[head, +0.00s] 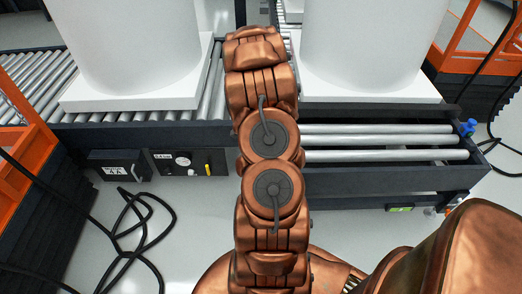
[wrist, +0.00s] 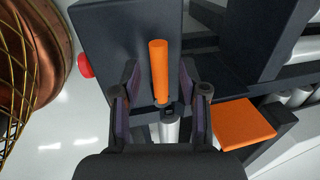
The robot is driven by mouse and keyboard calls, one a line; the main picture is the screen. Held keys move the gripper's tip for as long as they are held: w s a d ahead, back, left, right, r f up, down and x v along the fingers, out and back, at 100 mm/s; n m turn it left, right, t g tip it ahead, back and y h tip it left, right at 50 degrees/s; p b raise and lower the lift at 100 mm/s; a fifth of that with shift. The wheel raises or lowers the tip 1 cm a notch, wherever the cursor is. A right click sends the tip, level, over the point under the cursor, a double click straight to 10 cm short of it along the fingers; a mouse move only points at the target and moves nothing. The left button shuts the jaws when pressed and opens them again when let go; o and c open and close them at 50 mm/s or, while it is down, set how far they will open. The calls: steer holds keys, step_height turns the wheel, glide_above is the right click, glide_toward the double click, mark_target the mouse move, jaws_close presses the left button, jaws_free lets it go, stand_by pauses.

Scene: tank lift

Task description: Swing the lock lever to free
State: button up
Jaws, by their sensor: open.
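In the wrist view, an orange bar-shaped handle (wrist: 159,68), which looks like the lock lever, points up the picture in front of a dark grey housing (wrist: 112,30). My gripper (wrist: 158,78) is open, with one finger on each side of the handle. Gaps show between both fingers and the handle, so it is not gripped. A light grey cylindrical part (wrist: 169,130) shows just below the handle's lower end. In the head view, my arm hides the gripper and the handle.
A red button (wrist: 85,64) sits left of the handle, and an orange square plate (wrist: 245,123) lies to the right. Two white tanks (head: 130,45) (head: 372,40) stand on roller conveyors (head: 385,156). A black cable (head: 135,225) lies on the floor at left.

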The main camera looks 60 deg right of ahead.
step_height(320, 180, up, 12)
steer(key=s+a, duration=0.1)
steer(key=a, duration=0.1)
steer(key=shift+s+f, duration=0.15)
stand_by(0.4)
stand_by(0.5)
steer(key=w+a+r+n+y, duration=0.1)
steer(key=a+r+n, duration=0.2)
steer(key=a+n, duration=0.35)
steer(key=a+r+n+g+y, duration=0.1)
steer(key=a+r+n, duration=0.25)
steer(key=a, duration=0.65)
steer(key=w+a+r+n, duration=0.1)
steer(key=a+r+n, duration=0.3)
steer(key=a, duration=0.5)
steer(key=s+a+r+n+g, duration=0.2)
steer(key=s+a+r+n, duration=0.1)
steer(key=s+a+n, duration=0.5)
steer(key=s+a+r+n+g, duration=0.1)
steer(key=s+a+r+n, duration=0.2)
steer(key=s+a+n, duration=0.45)
step_height(320, 180, up, 21)
steer(key=s+t+p, duration=0.1)
steer(key=p, duration=1.8)
steer(key=shift+d+f, duration=0.2)
steer(key=shift+d, duration=0.05)
steer(key=shift+d, duration=0.1)
